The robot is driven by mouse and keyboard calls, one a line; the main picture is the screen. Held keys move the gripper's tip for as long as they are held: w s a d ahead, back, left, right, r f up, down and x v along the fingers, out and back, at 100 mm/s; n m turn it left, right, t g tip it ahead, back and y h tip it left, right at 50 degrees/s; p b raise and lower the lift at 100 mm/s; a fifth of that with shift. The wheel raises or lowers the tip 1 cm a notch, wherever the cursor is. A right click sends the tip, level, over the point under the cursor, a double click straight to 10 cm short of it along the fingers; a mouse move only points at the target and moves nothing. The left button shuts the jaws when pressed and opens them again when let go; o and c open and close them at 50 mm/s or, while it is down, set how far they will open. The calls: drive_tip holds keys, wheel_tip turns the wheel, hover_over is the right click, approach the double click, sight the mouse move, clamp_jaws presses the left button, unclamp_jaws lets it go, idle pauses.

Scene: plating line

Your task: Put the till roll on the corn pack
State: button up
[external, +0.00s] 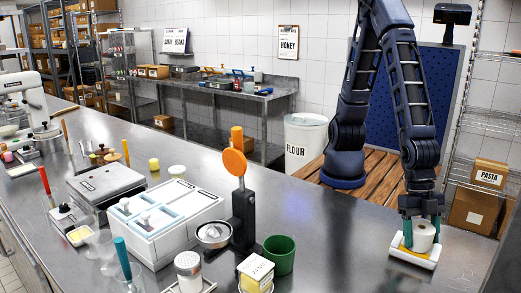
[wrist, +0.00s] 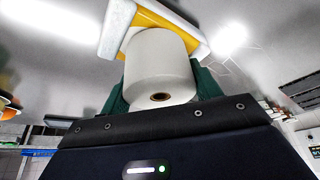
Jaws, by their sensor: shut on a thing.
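The till roll (external: 423,236) is a white cylinder with a hole in its end. My gripper (external: 422,243) is shut on it, with a green finger on each side. In the wrist view the roll (wrist: 160,60) stands between the fingers, its holed end towards the camera. The corn pack (external: 412,260) appears to be the flat white tray with a yellow top on the steel counter, directly below the roll. It also shows beyond the roll in the wrist view (wrist: 117,25). The roll's far end meets or nearly meets it; contact is not clear.
The steel counter (external: 340,240) is bare left of the pack. A green cup (external: 280,256), a butter-like box (external: 256,272) and a black stand with an orange disc (external: 243,205) stand further left. The counter's right edge is near the pack.

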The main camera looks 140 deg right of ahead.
drive_tip(key=shift+f, duration=0.1)
drive_tip(key=o, duration=1)
drive_tip(key=v, duration=1.2)
drive_tip(key=d+r+m, duration=0.2)
drive_tip(key=d+r, duration=0.5)
drive_tip(key=d, duration=0.6)
drive_tip(key=s+d+r+m+h, duration=0.1)
drive_tip(key=s+d+r+m, duration=0.1)
drive_tip(key=s+d, duration=0.3)
drive_tip(key=s+d+r+m+t+h, duration=0.1)
drive_tip(key=s+d, duration=0.4)
drive_tip(key=d, duration=0.5)
drive_tip(key=s+d+r+m+h, duration=0.1)
drive_tip(key=s+d+r+m, duration=0.2)
drive_tip(key=d, duration=0.5)
drive_tip(key=shift+s+d+r+m, duration=0.1)
drive_tip(key=shift+s+m, duration=0.15)
drive_tip(key=shift+s, duration=0.35)
drive_tip(key=shift+s+d+r+m, duration=0.1)
drive_tip(key=shift+s+m, duration=0.15)
drive_tip(key=shift+s, duration=0.3)
